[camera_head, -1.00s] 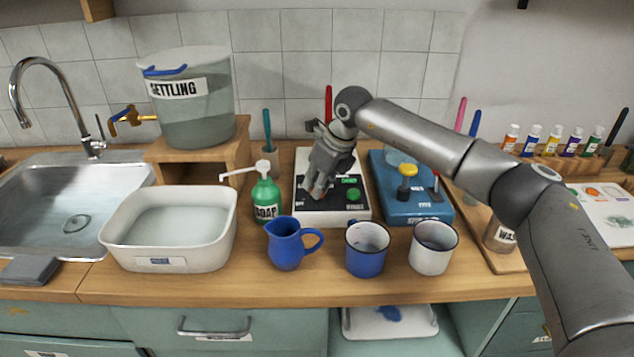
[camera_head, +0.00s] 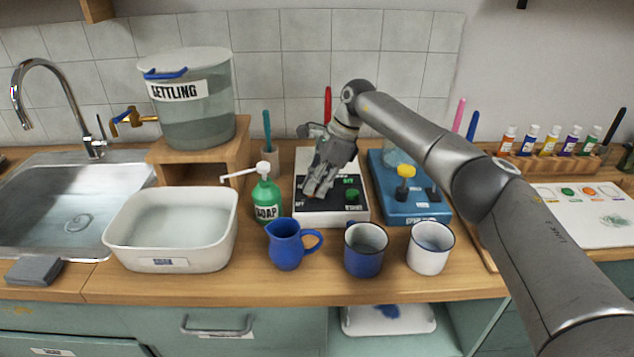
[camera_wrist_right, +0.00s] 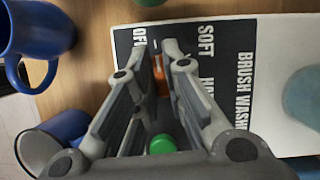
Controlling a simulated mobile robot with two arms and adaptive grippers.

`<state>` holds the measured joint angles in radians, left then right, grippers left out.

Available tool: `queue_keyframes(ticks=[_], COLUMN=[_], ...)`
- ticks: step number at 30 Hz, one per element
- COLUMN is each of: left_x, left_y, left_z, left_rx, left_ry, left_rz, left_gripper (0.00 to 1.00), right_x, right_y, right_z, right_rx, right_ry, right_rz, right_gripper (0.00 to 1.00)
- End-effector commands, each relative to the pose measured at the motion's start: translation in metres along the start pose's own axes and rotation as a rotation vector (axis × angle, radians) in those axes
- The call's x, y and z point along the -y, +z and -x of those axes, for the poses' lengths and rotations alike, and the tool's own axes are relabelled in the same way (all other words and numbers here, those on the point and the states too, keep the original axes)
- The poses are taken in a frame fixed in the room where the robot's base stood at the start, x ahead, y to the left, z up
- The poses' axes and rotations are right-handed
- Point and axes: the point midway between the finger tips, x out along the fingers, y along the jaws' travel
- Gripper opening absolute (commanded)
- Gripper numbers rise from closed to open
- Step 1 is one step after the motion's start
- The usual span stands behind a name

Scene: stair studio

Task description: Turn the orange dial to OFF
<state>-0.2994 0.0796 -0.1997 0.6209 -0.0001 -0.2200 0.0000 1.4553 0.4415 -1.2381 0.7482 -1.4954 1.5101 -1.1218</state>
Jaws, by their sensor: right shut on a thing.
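The orange dial (camera_wrist_right: 161,76) shows in the right wrist view as a small strip between my finger pads, on a black panel marked OFF, SOFT and BRUSH WASHER. My right gripper (camera_wrist_right: 160,62) is shut on it. In the head view my right gripper (camera_head: 316,192) reaches down onto the panel of the white brush washer (camera_head: 333,218) and hides the dial. I cannot tell which mark the dial points to. A green button (camera_head: 352,195) sits right of the gripper; it also shows between the fingers in the wrist view (camera_wrist_right: 162,145). My left gripper is not in view.
A blue jug (camera_head: 286,246), a blue mug (camera_head: 364,252) and a white mug (camera_head: 430,248) stand in front. A green soap bottle (camera_head: 267,198) stands left of the washer, a blue device (camera_head: 400,207) right. A red-handled brush (camera_head: 327,104) stands behind.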

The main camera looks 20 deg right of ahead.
Motion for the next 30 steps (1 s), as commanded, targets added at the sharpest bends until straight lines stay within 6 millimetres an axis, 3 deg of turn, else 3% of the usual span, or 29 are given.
queue_keyframes(ticks=[21,22,26,30], left_x=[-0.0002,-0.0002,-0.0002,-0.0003], left_y=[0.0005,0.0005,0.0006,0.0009], left_z=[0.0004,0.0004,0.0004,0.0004], left_rx=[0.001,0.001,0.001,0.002], left_ry=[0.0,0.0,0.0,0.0], left_rz=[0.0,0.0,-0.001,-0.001], left_gripper=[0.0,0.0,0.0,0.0], right_x=[-0.0037,-0.0037,-0.0035,-0.0028], right_y=[-0.0019,-0.0019,-0.0019,-0.0017], right_z=[-0.0069,-0.0069,-0.0068,-0.006], right_rx=[-0.008,-0.009,-0.008,-0.007], right_ry=[0.044,0.044,0.044,0.041], right_rz=[0.072,0.072,0.071,0.071], right_gripper=[0.0,0.13,0.3,0.32])
